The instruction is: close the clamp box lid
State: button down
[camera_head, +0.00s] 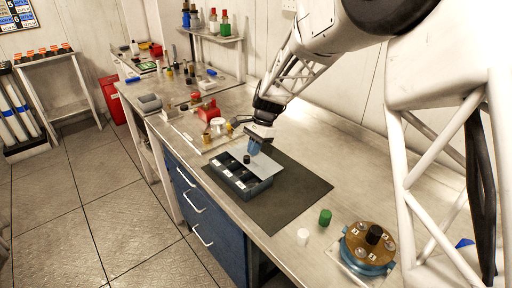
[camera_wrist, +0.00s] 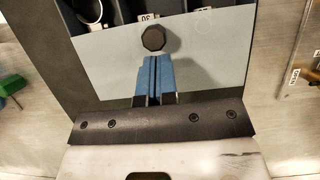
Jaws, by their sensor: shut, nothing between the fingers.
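The clamp box (camera_head: 229,186) is a dark open-topped tray with several compartments and white labels, standing on a dark mat. Its lid (camera_head: 266,168) is a thin pale grey plate with a black knob (camera_head: 247,159). The lid lies over the back part of the box, and compartments on the front-left side are uncovered. In the wrist view the lid (camera_wrist: 103,70) fills the middle, with the knob (camera_wrist: 153,38) near its far edge and open compartments beyond. My gripper (camera_head: 253,148) has blue fingers, shut and empty, above the lid behind the knob; the fingers (camera_wrist: 157,77) also show in the wrist view. Contact is unclear.
The dark mat (camera_head: 290,190) has free room right of the box. A green cylinder (camera_head: 325,217), a white cylinder (camera_head: 303,237) and a blue round device (camera_head: 368,252) stand nearer. Red and brass fittings (camera_head: 209,113) stand behind the box. Blue drawers (camera_head: 200,205) are below the front edge.

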aim_at(258, 156)
jog(key=shift+a, duration=0.1)
jog(key=s+a, duration=0.4)
jog(key=shift+s, duration=0.1)
dwell(0.3)
jog(key=shift+d, duration=0.1)
jog(key=shift+w+d, duration=0.55)
jog(key=shift+w, duration=0.1)
jog(key=shift+w+d, duration=0.75)
jog(key=v, duration=1)
jog(key=shift+r, duration=0.15)
